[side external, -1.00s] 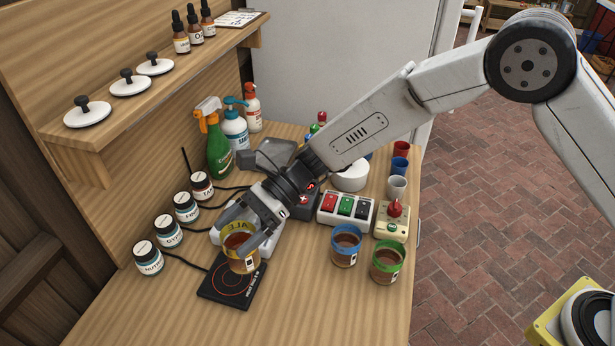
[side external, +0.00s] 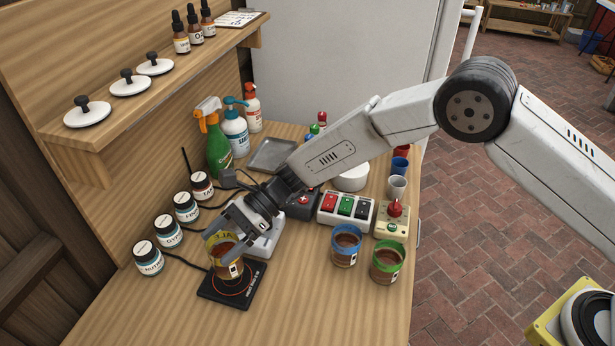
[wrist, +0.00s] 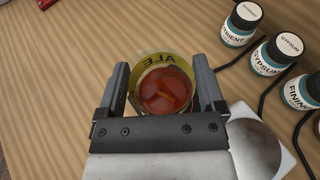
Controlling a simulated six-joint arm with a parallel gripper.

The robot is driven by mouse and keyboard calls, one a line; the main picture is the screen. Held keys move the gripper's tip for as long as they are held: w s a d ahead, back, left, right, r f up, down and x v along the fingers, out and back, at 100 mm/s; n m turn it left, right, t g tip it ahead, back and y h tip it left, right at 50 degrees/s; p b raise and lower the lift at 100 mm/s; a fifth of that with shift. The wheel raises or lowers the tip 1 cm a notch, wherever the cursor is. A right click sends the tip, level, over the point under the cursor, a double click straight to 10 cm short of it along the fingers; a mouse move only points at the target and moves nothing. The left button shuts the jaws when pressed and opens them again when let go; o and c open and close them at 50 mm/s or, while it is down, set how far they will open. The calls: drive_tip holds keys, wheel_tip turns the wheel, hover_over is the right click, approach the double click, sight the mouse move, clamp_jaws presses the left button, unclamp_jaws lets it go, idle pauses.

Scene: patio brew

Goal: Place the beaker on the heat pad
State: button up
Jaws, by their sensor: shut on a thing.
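The beaker (side external: 228,268) is clear with a yellow ALE band and amber-brown liquid. My gripper (side external: 226,246) is shut on it, a finger on either side. The beaker looks about upright over the back left part of the heat pad (side external: 240,292), a black square with a red ring. I cannot tell whether its base touches the pad. In the wrist view the beaker (wrist: 165,88) sits between the fingers of my gripper (wrist: 163,98), and the pad is hidden.
Labelled jars (side external: 169,233) line the left. A white device with a round metal plate (wrist: 255,145) stands close behind. A blue-banded cup (side external: 346,247) and a green-banded cup (side external: 387,264) stand at right. The front of the table is clear.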

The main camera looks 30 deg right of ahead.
sight(236, 241)
drive_tip(key=shift+f, duration=1.55)
drive_tip(key=shift+f, duration=0.15)
drive_tip(key=o, duration=1.2)
drive_tip(key=shift+v, duration=0.8)
drive_tip(key=v, duration=1)
drive_tip(key=shift+d+r, duration=0.2)
